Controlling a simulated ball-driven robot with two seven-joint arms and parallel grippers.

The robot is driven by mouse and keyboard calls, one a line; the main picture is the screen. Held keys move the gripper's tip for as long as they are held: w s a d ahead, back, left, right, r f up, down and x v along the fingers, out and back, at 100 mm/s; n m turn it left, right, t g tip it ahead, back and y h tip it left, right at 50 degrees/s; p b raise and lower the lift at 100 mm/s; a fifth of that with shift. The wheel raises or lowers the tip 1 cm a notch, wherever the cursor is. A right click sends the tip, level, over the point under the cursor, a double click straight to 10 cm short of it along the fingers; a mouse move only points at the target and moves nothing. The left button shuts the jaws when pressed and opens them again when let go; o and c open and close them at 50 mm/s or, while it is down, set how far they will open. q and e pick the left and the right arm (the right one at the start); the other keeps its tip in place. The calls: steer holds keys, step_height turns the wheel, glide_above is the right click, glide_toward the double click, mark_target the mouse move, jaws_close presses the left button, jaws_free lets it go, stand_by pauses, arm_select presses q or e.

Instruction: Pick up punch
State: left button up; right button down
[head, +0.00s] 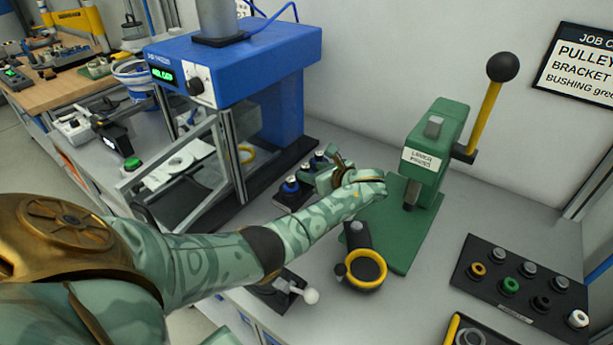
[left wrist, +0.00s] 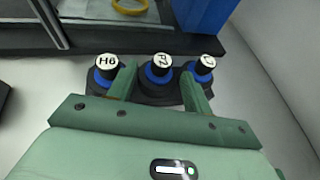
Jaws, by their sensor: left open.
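Several punches with black bodies, blue collars and white labelled tops stand in a dark rack (head: 283,208) beside the blue press. In the left wrist view they form a row: the H6 punch (left wrist: 106,68) at left, the middle punch (left wrist: 159,66), its label hard to read, and the right punch (left wrist: 203,67). My left gripper (head: 320,178) is open over the rack. In the left wrist view its fingers reach on either side of the middle punch, with nothing visibly clamped. The fingers partly cover the outer punches. My right gripper is not in view.
The blue press (head: 232,68) stands behind and left of the rack. The green lever press (head: 430,160) stands close on the right. A yellow-ringed fixture (head: 366,270) and a black tray of bushings (head: 520,285) are nearer. Grey bench between them is partly free.

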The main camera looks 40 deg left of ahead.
mark_target(302, 168)
arm_select(q)
steer(key=b+x, duration=0.2)
steer(key=x, duration=0.3)
steer(key=shift+w+a+f, duration=0.1)
steer(key=shift+a+f, duration=0.2)
steer(key=shift+a, duration=0.2)
steer(key=shift+r, duration=0.15)
steer(key=shift+c, duration=1.2)
jaws_close()
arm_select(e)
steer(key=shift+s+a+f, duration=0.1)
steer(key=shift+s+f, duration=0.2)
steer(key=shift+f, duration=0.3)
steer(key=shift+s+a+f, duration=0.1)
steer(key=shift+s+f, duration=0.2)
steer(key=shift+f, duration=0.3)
